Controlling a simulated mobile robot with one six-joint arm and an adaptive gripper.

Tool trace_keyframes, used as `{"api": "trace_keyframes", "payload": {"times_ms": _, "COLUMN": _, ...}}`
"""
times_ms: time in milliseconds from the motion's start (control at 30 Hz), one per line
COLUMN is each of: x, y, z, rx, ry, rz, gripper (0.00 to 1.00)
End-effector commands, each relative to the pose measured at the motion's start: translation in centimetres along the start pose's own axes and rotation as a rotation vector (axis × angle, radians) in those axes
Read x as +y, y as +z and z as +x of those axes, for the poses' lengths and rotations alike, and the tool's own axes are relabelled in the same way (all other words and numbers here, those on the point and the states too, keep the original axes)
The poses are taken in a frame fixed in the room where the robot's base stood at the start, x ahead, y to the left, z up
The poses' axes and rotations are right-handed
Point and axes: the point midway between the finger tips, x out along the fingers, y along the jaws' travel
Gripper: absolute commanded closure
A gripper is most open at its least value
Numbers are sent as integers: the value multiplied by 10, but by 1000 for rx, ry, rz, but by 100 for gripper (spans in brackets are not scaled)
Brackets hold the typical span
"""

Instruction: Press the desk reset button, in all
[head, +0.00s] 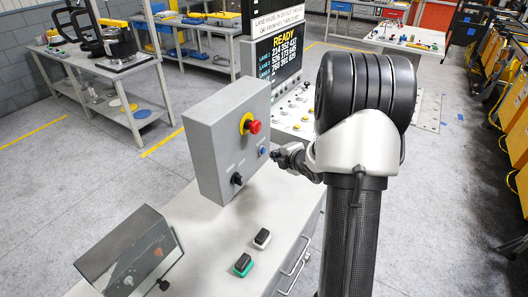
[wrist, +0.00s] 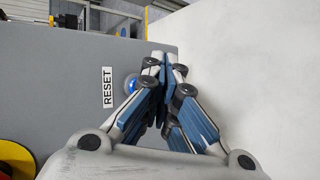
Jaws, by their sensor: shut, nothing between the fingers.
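A grey control box (head: 212,150) stands on the desk. In the wrist view the blue button (wrist: 131,84) sits beside the RESET label (wrist: 107,88) and is partly hidden by my left finger. My gripper (head: 276,154) is shut and empty, just right of the blue button in the head view. In the wrist view my gripper's fingertips (wrist: 163,60) meet near the panel's edge, to the right of the button. I cannot tell whether they touch the panel.
A red mushroom button (head: 253,127) on a yellow ring and a black knob (head: 237,179) share the panel. A READY display (head: 281,55) stands behind.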

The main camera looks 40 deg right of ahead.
Motion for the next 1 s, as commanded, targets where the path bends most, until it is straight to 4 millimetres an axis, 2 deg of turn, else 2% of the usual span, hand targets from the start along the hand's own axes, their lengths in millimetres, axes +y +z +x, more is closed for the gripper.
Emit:
{"api": "trace_keyframes", "payload": {"times_ms": 400, "x": -20, "y": 21, "z": -28, "rx": -2, "ry": -1, "rz": 1, "gripper": 100}}
{"api": "trace_keyframes", "payload": {"times_ms": 1000, "x": -22, "y": 22, "z": -30, "rx": 0, "ry": 0, "rz": 0, "gripper": 100}}
